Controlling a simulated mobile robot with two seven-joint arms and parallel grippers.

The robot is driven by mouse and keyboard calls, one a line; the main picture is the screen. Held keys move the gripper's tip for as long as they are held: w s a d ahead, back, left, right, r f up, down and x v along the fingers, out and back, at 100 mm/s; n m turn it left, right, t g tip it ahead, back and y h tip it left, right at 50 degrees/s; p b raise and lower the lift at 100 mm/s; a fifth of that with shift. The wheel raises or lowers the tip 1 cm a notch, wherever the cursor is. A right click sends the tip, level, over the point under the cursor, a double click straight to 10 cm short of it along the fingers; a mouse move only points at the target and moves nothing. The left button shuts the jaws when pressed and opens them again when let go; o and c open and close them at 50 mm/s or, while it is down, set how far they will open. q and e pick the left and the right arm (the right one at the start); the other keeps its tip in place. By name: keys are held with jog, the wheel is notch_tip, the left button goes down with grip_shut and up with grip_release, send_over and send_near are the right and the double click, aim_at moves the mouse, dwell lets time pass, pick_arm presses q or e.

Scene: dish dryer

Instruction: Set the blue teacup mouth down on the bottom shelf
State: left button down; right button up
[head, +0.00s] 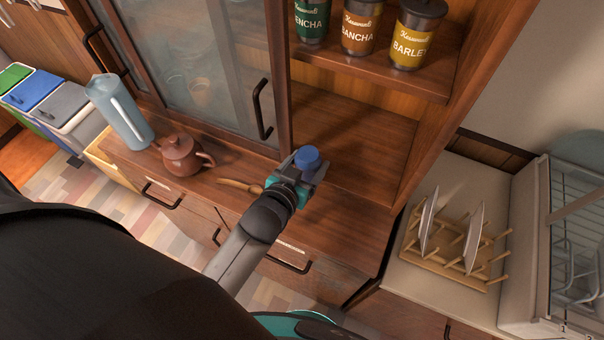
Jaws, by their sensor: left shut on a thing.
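The blue teacup (308,157) is in the jaws of my left gripper (302,169), with a rounded blue face towards the camera. Its mouth is not visible, so I cannot tell its tilt exactly. The gripper is shut on the cup in front of the open part of the wooden cabinet. The bottom shelf (352,146) is the bare wooden surface behind and right of the cup. I cannot tell whether the cup touches it. My right gripper is not in view.
Tea tins (415,35) stand on the shelf above. A brown teapot (182,156) and a pale blue pitcher (119,112) stand on the counter at left. A wooden plate rack (455,245) with plates is at right. The bottom shelf is clear.

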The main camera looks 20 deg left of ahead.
aim_at(303, 168)
pick_arm(q)
jog(key=w+b, duration=0.1)
jog(key=w, duration=0.1)
jog(key=w+b, duration=0.1)
jog(key=w, duration=0.1)
jog(key=w+b, duration=0.1)
jog(key=w, duration=0.2)
jog(key=shift+d+f, duration=0.15)
jog(key=shift+f, duration=0.1)
jog(key=w+b, duration=0.3)
jog(key=w, duration=0.1)
jog(key=shift+f+b, duration=0.55)
jog(key=shift+f, duration=0.45)
jog(key=shift+f+b, duration=0.3)
jog(key=shift+f, duration=0.1)
grip_release()
jog(key=p+v, duration=0.3)
jog(key=v, duration=1.2)
jog(key=shift+s+r, duration=0.1)
jog(key=shift+r, duration=0.05)
